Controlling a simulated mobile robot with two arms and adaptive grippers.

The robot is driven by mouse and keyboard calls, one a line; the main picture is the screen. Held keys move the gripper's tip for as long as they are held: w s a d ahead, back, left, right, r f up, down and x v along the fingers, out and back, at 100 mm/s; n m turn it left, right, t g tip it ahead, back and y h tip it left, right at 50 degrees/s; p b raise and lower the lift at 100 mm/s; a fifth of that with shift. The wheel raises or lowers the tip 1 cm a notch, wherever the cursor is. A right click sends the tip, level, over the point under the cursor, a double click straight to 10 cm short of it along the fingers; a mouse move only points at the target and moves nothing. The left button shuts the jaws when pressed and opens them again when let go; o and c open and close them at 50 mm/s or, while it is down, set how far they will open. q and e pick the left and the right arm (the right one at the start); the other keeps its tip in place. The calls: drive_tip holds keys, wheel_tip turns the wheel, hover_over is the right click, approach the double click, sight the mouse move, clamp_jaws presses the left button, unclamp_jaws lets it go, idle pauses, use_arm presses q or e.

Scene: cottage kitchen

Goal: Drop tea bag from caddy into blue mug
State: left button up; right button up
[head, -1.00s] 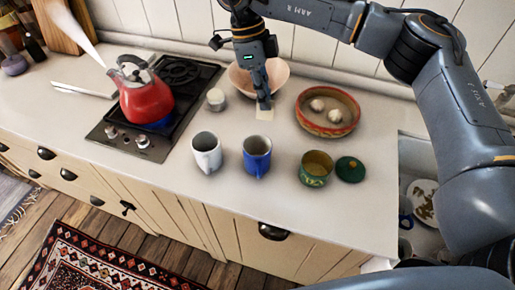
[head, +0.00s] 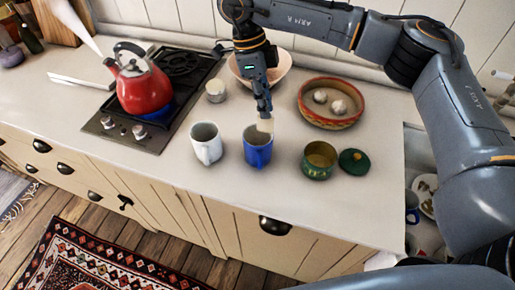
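The blue mug (head: 258,154) stands upright on the counter, between a white mug and the caddy. The green caddy (head: 319,161) is open, and its green lid (head: 354,162) lies beside it on the right. My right gripper (head: 264,114) points down just above the far side of the blue mug. It is shut on the pale, square tea bag (head: 265,126), which hangs from the fingertips at the mug's rim. I cannot tell whether the bag is over the opening or slightly behind it. My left gripper is not in view.
The white mug (head: 206,144) stands close to the left of the blue mug. A red kettle (head: 143,86) steams on the stove (head: 172,108). A pale bowl (head: 283,70) sits behind my gripper, and a patterned round dish (head: 305,111) with garlic-like bulbs is at right. The front counter strip is clear.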

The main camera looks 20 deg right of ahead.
drive_tip(key=shift+o, duration=0.6)
drive_tip(key=v, duration=1.2)
